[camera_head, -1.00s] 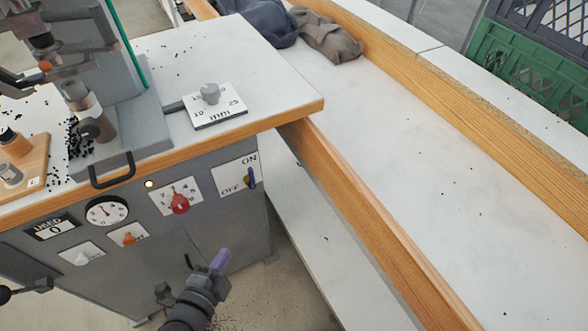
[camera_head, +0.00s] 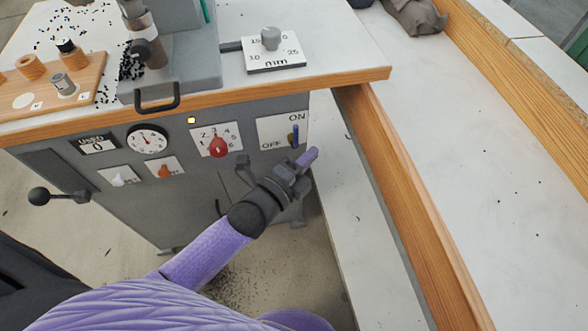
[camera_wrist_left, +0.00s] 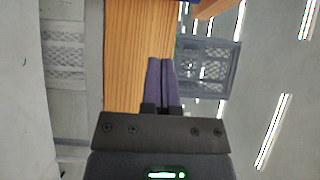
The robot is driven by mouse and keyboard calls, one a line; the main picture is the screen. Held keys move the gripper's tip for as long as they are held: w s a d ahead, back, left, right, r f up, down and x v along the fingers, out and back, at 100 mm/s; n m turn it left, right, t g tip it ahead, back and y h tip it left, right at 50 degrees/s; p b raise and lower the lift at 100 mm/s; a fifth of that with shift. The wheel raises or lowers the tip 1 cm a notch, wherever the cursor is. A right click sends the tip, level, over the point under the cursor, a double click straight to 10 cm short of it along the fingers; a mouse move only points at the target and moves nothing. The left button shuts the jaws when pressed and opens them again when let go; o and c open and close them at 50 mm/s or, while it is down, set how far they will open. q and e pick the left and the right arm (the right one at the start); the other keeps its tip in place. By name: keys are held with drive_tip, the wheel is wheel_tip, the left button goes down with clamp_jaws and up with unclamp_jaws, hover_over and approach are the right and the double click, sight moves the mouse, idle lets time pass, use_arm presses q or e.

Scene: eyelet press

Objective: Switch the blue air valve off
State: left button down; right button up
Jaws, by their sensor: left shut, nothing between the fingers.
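The blue air valve (camera_head: 295,135) is a small blue lever on a white plate on the grey front panel of the press cabinet. The plate reads ON at the top and OFF at the left. The lever stands roughly upright, pointing at ON. My left gripper (camera_head: 308,157) has purple fingers and appears just below and to the right of the lever, apart from it in the picture. In the left wrist view the fingers (camera_wrist_left: 162,85) are pressed together with nothing between them; the valve cannot be made out there. My right gripper is not in view.
Left of the valve are a red knob (camera_head: 218,147), a gauge (camera_head: 147,139) and an orange switch (camera_head: 164,170). The wooden worktop edge (camera_head: 350,80) overhangs above. A wooden rail (camera_head: 400,200) runs along the right. A black handle (camera_head: 157,100) juts out above the panel.

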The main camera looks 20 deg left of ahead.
sight(295, 137)
use_arm(q)
drive_tip(key=w+a+b, duration=0.1)
drive_tip(key=w+a, duration=0.2)
drive_tip(key=shift+b, duration=0.35)
